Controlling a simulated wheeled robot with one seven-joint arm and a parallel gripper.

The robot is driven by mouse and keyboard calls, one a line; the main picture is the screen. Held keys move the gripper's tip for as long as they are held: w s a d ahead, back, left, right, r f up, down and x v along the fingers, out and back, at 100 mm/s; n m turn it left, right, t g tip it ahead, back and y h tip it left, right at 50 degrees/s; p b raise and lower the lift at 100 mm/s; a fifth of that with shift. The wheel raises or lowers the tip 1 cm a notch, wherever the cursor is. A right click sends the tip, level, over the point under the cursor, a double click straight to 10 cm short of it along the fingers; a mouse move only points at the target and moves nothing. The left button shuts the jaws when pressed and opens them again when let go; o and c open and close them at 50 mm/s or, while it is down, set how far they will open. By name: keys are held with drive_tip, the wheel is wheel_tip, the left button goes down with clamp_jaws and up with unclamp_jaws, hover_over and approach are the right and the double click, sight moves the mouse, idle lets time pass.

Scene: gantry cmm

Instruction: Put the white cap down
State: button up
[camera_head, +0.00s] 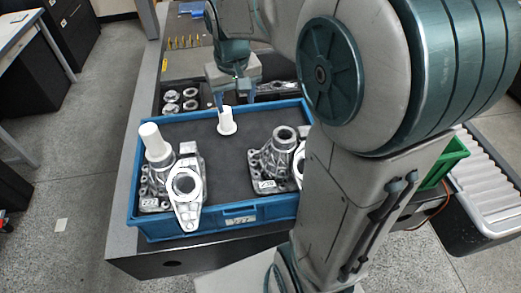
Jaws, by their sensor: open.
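A white cap (227,124) with a wide round flange stands upright, flange down, on the dark floor of the blue tray (165,232), towards its back middle. My gripper (235,102) is open just above and behind the cap, its fingers pointing down. The left finger is close to the cap's top; I cannot tell whether they touch. A second white cap (152,138) sits on the left metal casting (182,188) in the tray.
Another metal casting (272,160) stands at the tray's right, partly hidden by my arm. Metal rings (171,97) and yellow pins (182,42) lie behind the tray. The tray's middle floor is clear.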

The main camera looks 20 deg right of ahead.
drive_tip(key=s+f+t, duration=0.1)
drive_tip(key=s+f, duration=0.1)
drive_tip(key=s, duration=1.4)
drive_tip(key=shift+t, duration=0.3)
